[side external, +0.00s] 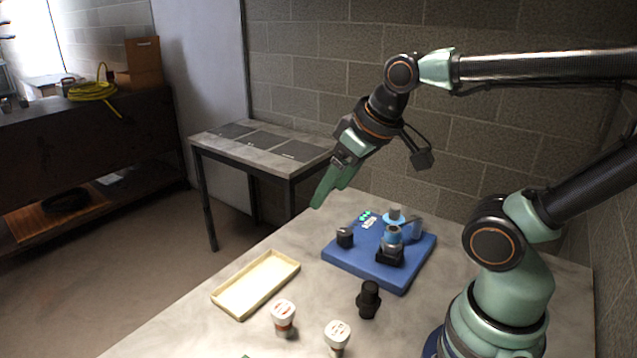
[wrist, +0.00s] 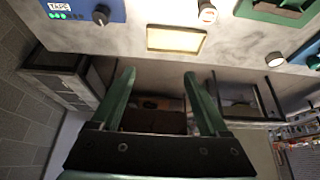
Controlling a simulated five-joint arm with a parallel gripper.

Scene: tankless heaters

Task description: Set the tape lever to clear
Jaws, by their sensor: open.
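A blue panel (side external: 365,262) lies on the table below and to the right of my gripper in the side view. It carries a black knob (side external: 345,238), small lit green lights (side external: 366,216) and a blue and black fitting (side external: 391,240). In the wrist view, a label reading TAPE (wrist: 59,7) sits near the black knob (wrist: 101,14) at the upper left. Which part is the tape lever, and its setting, I cannot tell for sure. My gripper (side external: 319,203) is above the table's far edge, open and empty, apart from the panel. Its fingers (wrist: 158,76) are spread in the wrist view.
A shallow cream tray (side external: 236,312), two white-capped items (side external: 284,318) (side external: 336,336) and a black cylindrical part (side external: 368,300) are on the table. A side table (side external: 315,150) stands behind. A dark bench (side external: 85,145) is at the left. Table surface between tray and panel is clear.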

